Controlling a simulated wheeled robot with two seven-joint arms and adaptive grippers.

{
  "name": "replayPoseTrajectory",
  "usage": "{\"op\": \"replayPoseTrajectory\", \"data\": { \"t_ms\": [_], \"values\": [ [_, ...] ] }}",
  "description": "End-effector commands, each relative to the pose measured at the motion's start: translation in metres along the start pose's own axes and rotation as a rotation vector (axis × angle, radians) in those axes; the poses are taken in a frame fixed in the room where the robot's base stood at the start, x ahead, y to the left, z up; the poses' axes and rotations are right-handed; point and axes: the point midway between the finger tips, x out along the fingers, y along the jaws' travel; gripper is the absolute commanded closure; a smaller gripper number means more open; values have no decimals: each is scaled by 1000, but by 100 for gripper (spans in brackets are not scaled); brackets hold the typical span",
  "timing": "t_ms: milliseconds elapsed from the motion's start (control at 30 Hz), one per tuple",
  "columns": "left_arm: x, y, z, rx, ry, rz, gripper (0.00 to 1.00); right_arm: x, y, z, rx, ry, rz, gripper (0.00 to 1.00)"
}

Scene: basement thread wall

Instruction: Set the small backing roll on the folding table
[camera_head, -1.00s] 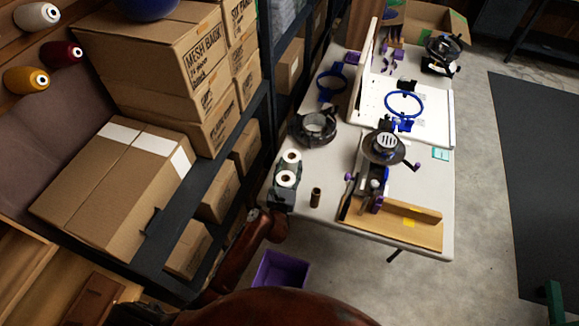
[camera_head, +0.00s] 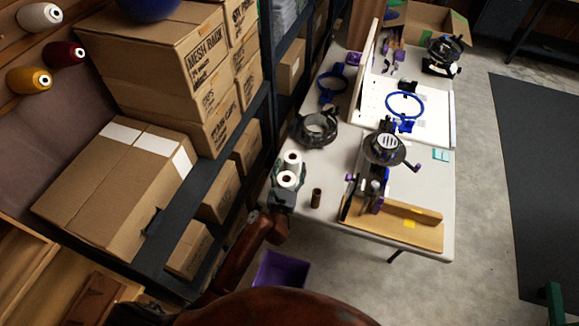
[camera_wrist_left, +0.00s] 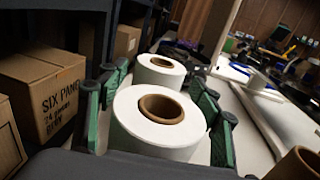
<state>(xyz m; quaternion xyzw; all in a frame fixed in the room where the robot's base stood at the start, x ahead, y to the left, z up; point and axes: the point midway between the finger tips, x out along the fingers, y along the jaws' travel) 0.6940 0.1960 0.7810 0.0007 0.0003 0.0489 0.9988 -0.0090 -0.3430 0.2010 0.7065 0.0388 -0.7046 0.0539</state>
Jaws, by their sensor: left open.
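Two white rolls with brown cores stand upright at the left edge of the folding table (camera_head: 335,215). The nearer roll (camera_head: 287,180) and the farther roll (camera_head: 292,159) look alike; I cannot tell which is the small backing roll. My left gripper (camera_head: 285,188) is at the nearer roll. In the left wrist view the nearer roll (camera_wrist_left: 150,138) stands between the green-padded fingers, which are open. The farther roll (camera_wrist_left: 159,70) stands just beyond it. The rolls' bases are hidden. My right gripper is not in view.
A small brown tube (camera_head: 316,198) stands right of the rolls. A black ring-shaped part (camera_head: 316,128) lies behind them, and an embroidery machine (camera_head: 384,148) is to the right. Shelving with boxes (camera_head: 222,130) borders the left. A purple bin (camera_head: 280,270) is below the table's near edge.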

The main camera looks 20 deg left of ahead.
Motion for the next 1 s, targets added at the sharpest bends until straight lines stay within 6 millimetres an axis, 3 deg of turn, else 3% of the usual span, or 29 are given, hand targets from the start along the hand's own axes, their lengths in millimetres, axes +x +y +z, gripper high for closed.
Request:
{"op": "replayPoseTrajectory", "data": {
  "t_ms": [500, 700, 1000],
  "values": [
    [-99, 1, -1, 0, 4, 2, 40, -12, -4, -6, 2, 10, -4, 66],
    [-114, 0, -1, -1, 2, 0, 40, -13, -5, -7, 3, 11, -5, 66],
    [-115, 0, -1, -1, 1, 0, 40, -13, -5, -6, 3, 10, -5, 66]
  ]
}}
